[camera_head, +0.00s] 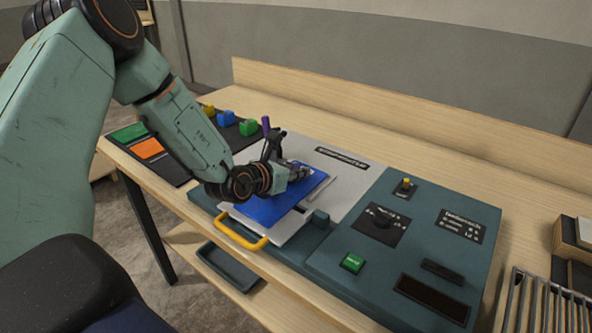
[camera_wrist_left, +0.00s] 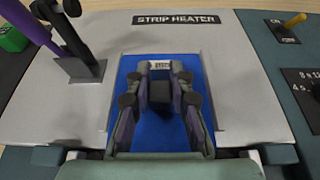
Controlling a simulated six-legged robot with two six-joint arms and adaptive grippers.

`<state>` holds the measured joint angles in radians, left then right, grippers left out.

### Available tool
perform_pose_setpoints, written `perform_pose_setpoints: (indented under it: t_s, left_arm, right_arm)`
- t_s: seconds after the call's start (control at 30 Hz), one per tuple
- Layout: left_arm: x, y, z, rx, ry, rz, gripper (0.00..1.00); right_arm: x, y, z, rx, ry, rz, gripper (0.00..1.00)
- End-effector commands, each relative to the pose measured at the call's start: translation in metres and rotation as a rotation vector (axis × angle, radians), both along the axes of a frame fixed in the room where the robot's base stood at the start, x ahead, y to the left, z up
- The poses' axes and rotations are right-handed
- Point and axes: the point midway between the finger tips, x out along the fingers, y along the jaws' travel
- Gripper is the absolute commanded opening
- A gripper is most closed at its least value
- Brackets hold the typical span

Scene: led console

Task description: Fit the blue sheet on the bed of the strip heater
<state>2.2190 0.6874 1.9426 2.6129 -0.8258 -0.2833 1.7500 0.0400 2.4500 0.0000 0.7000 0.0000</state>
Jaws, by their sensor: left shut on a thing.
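The blue sheet (camera_head: 262,209) lies on the grey bed of the strip heater (camera_head: 349,177), under my left gripper (camera_head: 304,172). In the left wrist view the sheet (camera_wrist_left: 196,72) sits between the two raised side edges of the bed (camera_wrist_left: 246,95), roughly in line with them. My left gripper (camera_wrist_left: 161,68) is shut on the sheet's dark upright grip (camera_wrist_left: 160,93), with a finger on each side. The fingers hide the middle of the sheet, and its near end is hidden in the wrist view. Whether it lies fully flat cannot be told. My right gripper is not in view.
A yellow handle (camera_head: 240,232) is at the heater's front. A dark post with a purple lever (camera_head: 268,140) stands left of the sheet. The teal control panel (camera_head: 405,225) is to the right, with a wire rack (camera_head: 540,300) beyond. Coloured blocks (camera_head: 227,117) sit at the back left.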

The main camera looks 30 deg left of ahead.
Motion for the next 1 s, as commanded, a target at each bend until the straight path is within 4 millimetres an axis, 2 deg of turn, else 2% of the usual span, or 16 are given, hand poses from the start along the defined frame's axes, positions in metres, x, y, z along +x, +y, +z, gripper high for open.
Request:
perform_pose_setpoints:
  t_s: [0.83, 0.87, 1.0]
  left_arm:
    - [0.0004, 0.0001, -0.0061, 0.000, -0.002, 0.000, 0.00]
    - [0.0004, 0.0001, -0.0060, 0.001, -0.002, 0.000, 0.22]
    - [0.0003, 0.0001, -0.0062, 0.000, -0.001, 0.000, 0.34]
  right_arm:
    - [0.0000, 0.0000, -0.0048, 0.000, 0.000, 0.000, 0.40]
    - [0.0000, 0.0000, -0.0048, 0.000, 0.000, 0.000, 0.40]
    - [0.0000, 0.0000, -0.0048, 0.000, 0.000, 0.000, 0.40]
